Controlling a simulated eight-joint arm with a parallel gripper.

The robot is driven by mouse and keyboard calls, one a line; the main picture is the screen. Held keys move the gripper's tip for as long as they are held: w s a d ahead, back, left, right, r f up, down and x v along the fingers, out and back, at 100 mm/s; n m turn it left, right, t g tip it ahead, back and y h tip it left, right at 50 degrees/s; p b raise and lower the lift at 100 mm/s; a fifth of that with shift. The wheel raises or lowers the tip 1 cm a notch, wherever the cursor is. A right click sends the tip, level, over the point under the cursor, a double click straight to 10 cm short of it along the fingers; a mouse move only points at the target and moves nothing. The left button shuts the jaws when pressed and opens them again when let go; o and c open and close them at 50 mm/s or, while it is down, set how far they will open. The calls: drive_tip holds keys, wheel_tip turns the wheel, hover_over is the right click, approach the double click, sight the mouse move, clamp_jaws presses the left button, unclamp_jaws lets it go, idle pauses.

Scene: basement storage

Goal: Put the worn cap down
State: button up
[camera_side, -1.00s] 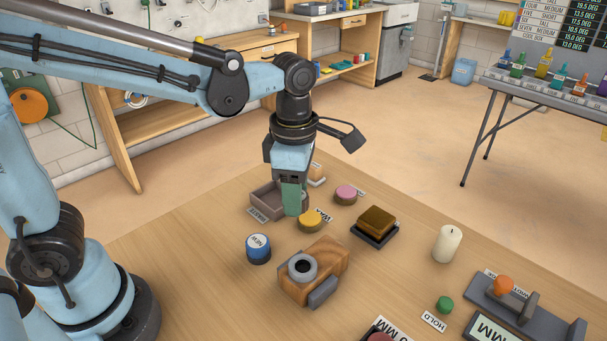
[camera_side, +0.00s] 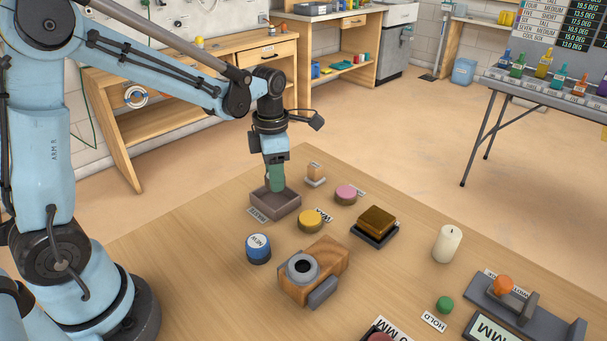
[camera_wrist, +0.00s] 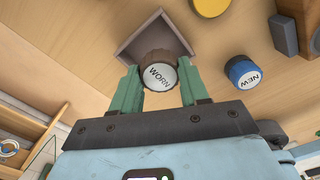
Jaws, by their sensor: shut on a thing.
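The worn cap (camera_wrist: 160,74), brown-rimmed with a white face marked WORN, sits between the green fingers of my gripper (camera_wrist: 161,90) in the wrist view. My gripper (camera_side: 276,184) is shut on it. In the side view the fingers are over the brown waste tray (camera_side: 268,212), and the cap is hidden there. The tray (camera_wrist: 127,46) shows behind the cap in the wrist view. I cannot tell whether the cap touches the tray floor. The blue new cap (camera_side: 258,248) stands on the table in front of the tray.
A yellow round tin (camera_side: 310,220) and a pink one (camera_side: 346,194) stand right of the tray. A wooden block with a grey ring (camera_side: 313,272) is nearer. A brown block on a dark base (camera_side: 376,222) and a candle (camera_side: 447,243) stand farther right.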

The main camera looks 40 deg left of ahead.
drive_tip(key=shift+w+a+f, duration=0.15)
drive_tip(key=shift+a+f, duration=0.25)
drive_tip(key=shift+f, duration=1.85)
drive_tip(key=o, duration=0.9)
drive_tip(key=shift+f, duration=0.15)
drive_tip(key=shift+o, duration=0.2)
